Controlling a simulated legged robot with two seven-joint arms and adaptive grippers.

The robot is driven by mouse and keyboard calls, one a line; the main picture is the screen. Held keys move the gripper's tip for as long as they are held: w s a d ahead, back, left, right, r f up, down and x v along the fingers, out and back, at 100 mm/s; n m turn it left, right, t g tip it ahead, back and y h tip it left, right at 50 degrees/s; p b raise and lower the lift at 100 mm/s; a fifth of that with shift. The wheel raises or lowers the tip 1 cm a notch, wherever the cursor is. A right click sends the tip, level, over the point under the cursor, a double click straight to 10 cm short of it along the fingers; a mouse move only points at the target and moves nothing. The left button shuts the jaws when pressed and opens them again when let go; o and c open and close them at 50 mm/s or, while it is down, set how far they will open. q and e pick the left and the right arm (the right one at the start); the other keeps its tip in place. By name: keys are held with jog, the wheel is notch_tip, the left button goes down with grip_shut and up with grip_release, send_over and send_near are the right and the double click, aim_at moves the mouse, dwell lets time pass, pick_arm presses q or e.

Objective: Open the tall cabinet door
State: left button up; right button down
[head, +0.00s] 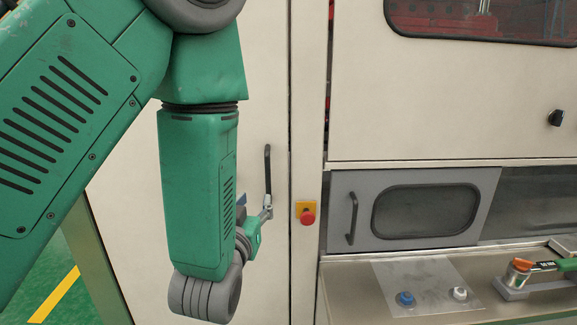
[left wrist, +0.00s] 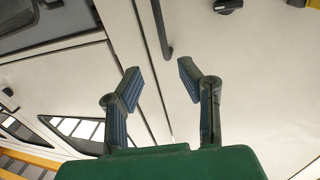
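The tall cream cabinet door (head: 262,85) stands shut in the middle left of the head view, partly hidden by my left arm. Its black vertical bar handle (head: 267,165) is near the door's right edge; it also shows in the left wrist view (left wrist: 162,28). My left gripper (head: 266,211) is at the handle's lower end in the head view. In the left wrist view its two fingers (left wrist: 160,82) are spread with nothing between them, and the handle lies beyond the fingertips, apart from them. My right gripper is in neither view.
A red emergency button (head: 308,217) on a yellow plate sits just right of the door. Further right are a grey windowed hatch (head: 368,178) with its own handle and a bench (head: 345,290) with blue and white knobs. A black knob (left wrist: 228,5) shows in the wrist view.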

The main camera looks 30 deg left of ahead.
aim_at(267, 175)
pick_arm(q)
jog(key=b+x, duration=0.2)
jog(key=x, duration=0.2)
jog(key=b+x, duration=0.3)
jog(key=x, duration=0.1)
jog(key=b+x, duration=0.2)
jog(key=x, duration=0.2)
jog(key=shift+w+a+f+b, duration=0.2)
jog(key=shift+a+f+b, duration=0.05)
jog(key=shift+a+b, duration=0.15)
jog(key=shift+w+a, duration=0.2)
jog(key=shift+w, duration=0.3)
jog(key=shift+w+d, duration=0.1)
jog(key=shift+w, duration=0.05)
jog(key=shift+d, duration=0.1)
grip_shut()
